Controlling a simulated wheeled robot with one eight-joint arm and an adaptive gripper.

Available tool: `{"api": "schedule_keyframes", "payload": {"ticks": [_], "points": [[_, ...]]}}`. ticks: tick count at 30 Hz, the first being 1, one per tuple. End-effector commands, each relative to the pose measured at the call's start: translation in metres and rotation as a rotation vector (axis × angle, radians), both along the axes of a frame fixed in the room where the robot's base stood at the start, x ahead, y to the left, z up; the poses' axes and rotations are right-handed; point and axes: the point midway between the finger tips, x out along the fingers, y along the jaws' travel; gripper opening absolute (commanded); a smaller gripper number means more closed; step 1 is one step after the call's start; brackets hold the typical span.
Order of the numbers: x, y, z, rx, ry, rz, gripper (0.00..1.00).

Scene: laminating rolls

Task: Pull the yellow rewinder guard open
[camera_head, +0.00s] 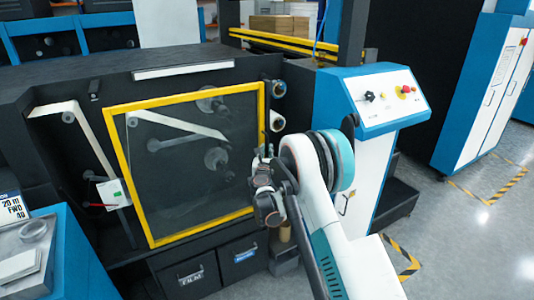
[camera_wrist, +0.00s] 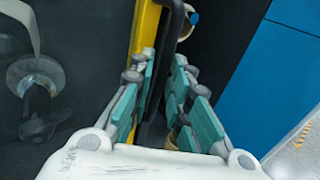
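The rewinder guard is a clear panel in a yellow frame (camera_head: 122,163) on the dark machine front. It looks shut, lying flat against the opening. The right side of its yellow frame (camera_wrist: 147,25) shows in the wrist view, beside a black bar handle (camera_wrist: 175,25). My gripper (camera_head: 263,158) is at the guard's right edge, around mid-height. In the wrist view my gripper (camera_wrist: 164,62) has its green-padded fingers apart, one on each side of the handle. The handle's lower part is in shadow between the fingers, and I cannot tell whether the pads touch it.
A blue and white control console (camera_head: 388,98) with a red button stands right of the guard. Rollers (camera_head: 213,160) show through the panel. A blue and white cabinet (camera_head: 488,95) is at far right, with clear grey floor (camera_head: 470,240) before it.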

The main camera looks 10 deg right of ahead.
Motion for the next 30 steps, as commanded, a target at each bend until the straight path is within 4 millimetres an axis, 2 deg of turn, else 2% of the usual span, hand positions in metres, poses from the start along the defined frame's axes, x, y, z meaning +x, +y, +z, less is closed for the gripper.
{"api": "schedule_keyframes", "payload": {"ticks": [6, 14, 15, 17, 18, 26, 30], "points": [[0.015, -0.005, 0.000, 0.000, 0.000, -0.001, 0.17], [0.016, -0.005, 0.000, 0.000, 0.000, -0.001, 0.17], [0.016, -0.005, 0.000, 0.000, 0.000, -0.001, 0.15], [0.016, -0.005, 0.000, 0.000, 0.000, -0.001, 0.01], [0.016, -0.005, 0.000, 0.000, 0.000, -0.001, 0.00], [0.015, -0.002, 0.000, 0.000, 0.000, 0.000, 0.00], [0.014, 0.011, 0.000, 0.001, 0.000, 0.002, 0.00]]}}
